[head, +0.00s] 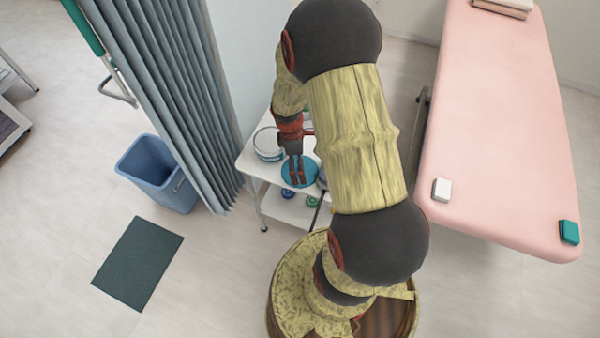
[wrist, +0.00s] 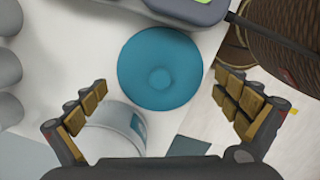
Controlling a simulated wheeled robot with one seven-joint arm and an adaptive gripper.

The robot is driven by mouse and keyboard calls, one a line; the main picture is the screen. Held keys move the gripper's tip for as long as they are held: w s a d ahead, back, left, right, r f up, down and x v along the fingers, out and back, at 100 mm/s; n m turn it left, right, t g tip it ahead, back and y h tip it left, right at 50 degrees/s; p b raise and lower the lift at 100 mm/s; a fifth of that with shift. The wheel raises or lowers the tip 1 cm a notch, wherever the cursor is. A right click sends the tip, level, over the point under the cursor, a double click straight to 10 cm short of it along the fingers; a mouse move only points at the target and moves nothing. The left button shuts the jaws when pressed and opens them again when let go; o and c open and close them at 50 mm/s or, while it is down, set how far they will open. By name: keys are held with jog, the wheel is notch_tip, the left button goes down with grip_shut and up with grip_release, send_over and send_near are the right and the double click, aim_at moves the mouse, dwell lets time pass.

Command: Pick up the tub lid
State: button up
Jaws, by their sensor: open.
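The tub lid is a round teal-blue disc with a small raised knob at its middle. It lies on the white trolley's top shelf, and shows in the wrist view (wrist: 150,75) and, partly covered by my gripper, in the head view (head: 312,172). My gripper (wrist: 165,115) is open and empty, its two fingers spread to either side of the picture with the lid between and beyond them. In the head view my gripper (head: 297,178) is over the lid. I cannot tell the exact height between them.
A white tub (head: 268,144) stands beside the lid on the trolley (head: 248,160); it also shows near the left finger in the wrist view (wrist: 112,130). A grey object (wrist: 190,8) lies close by the lid. A curtain (head: 165,80) hangs at left, a pink couch (head: 495,110) at right.

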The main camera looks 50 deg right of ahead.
notch_tip(320, 180, down, 2)
jog(key=shift+d+f, duration=0.1)
jog(key=shift+d, duration=0.05)
jog(key=shift+c, duration=0.4)
jog(key=shift+s, duration=0.1)
jog(key=c, duration=1.5)
jog(key=shift+c, duration=0.8)
